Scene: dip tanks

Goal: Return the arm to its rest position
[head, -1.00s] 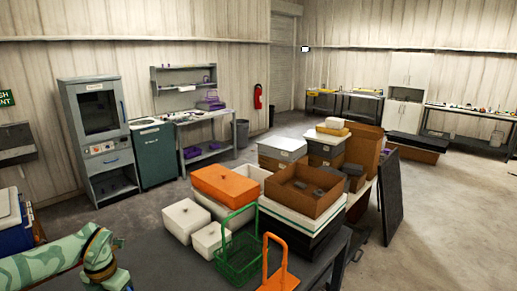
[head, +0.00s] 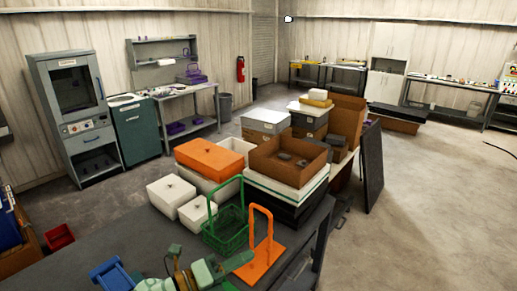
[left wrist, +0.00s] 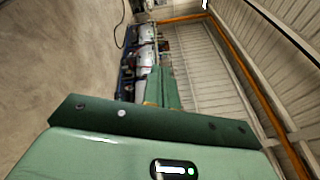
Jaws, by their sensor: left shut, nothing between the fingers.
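My left gripper (head: 240,261) is at the bottom of the head view, low over the front of the dark table (head: 90,262). It is green, shut and empty, pointing to the right. In the picture its tip is close to the orange rack (head: 262,254) with a tall handle; I cannot tell if they touch. In the left wrist view the shut green fingers (left wrist: 160,88) show with nothing between them. My right gripper is in neither view.
A green wire basket (head: 226,228) stands behind the orange rack. White lidded tanks (head: 172,192), an orange-lidded tank (head: 209,158) and a brown open box (head: 290,165) stand behind. A blue item (head: 110,275) is at the front left. Open floor is at right.

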